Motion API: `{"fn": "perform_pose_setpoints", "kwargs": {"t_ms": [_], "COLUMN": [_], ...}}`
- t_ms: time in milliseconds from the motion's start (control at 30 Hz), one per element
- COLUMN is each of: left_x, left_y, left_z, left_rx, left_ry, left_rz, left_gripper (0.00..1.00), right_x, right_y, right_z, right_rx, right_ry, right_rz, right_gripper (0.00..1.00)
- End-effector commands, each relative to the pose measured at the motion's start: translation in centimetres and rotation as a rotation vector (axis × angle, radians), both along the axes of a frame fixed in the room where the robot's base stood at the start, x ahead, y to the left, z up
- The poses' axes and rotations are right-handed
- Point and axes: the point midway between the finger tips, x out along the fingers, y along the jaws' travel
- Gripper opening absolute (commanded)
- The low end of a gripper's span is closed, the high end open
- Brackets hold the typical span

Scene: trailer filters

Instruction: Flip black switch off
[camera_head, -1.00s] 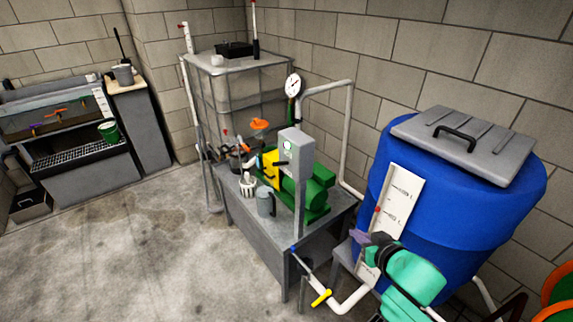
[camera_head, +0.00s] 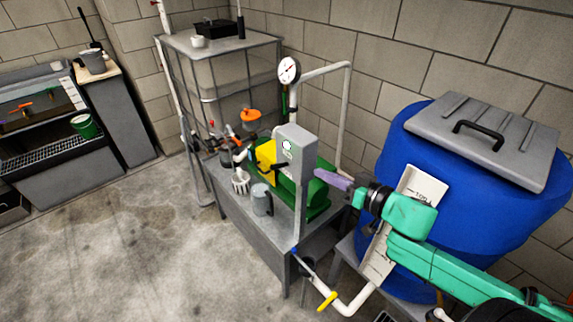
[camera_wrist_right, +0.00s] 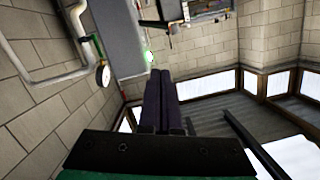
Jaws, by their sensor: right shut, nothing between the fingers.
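A grey control box (camera_head: 296,150) stands on a post, with a small lit green-white indicator on its face. The black switch (camera_head: 281,167) looks like a small dark lever sticking out from the box's left side, low down. My right gripper (camera_head: 320,175) has purple fingers, shut and empty, pointing left just right of the box. The fingers appear apart from the box. In the right wrist view the shut fingers (camera_wrist_right: 164,75) lie below the grey box (camera_wrist_right: 125,40), near its green light; a dark lever-like part (camera_wrist_right: 152,23) shows above. My left gripper is out of view.
A green and yellow pump (camera_head: 268,157) sits behind the box on a metal table (camera_head: 262,230), with a grey jug (camera_head: 262,200). A blue barrel (camera_head: 480,190) stands right, close to my right arm. White pipes and a gauge (camera_head: 289,69) rise behind. The left floor is free.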

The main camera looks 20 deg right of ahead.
Motion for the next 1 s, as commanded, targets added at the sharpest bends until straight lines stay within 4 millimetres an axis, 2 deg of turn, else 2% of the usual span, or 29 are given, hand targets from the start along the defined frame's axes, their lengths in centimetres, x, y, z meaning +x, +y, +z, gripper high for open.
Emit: {"fn": "perform_pose_setpoints", "kwargs": {"t_ms": [67,167,333,433,733,800,1000], "left_x": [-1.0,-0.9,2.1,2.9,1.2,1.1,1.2], "left_y": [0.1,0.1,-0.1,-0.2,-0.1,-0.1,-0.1], "left_z": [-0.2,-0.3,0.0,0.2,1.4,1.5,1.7], "left_rx": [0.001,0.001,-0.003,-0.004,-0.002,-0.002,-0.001], "left_ry": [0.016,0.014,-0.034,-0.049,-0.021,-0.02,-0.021], "left_rz": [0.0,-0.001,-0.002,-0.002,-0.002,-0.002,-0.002], "left_gripper": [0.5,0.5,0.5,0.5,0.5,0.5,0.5], "right_x": [0.3,1.1,3.3,4.6,9.2,9.6,10.5], "right_y": [0.1,0.5,1.4,2.1,4.3,5.0,6.0], "right_z": [0.0,-0.1,-0.4,-0.6,-1.3,-2.8,-4.6], "right_rx": [0.0,0.001,0.001,-0.001,0.0,0.005,-0.001], "right_ry": [-0.002,-0.004,-0.006,-0.006,-0.003,0.001,0.0], "right_rz": [0.0,0.0,-0.002,-0.001,-0.001,-0.002,-0.001], "right_gripper": [0.0,0.0,0.0,0.0,0.0,0.0,0.0]}}
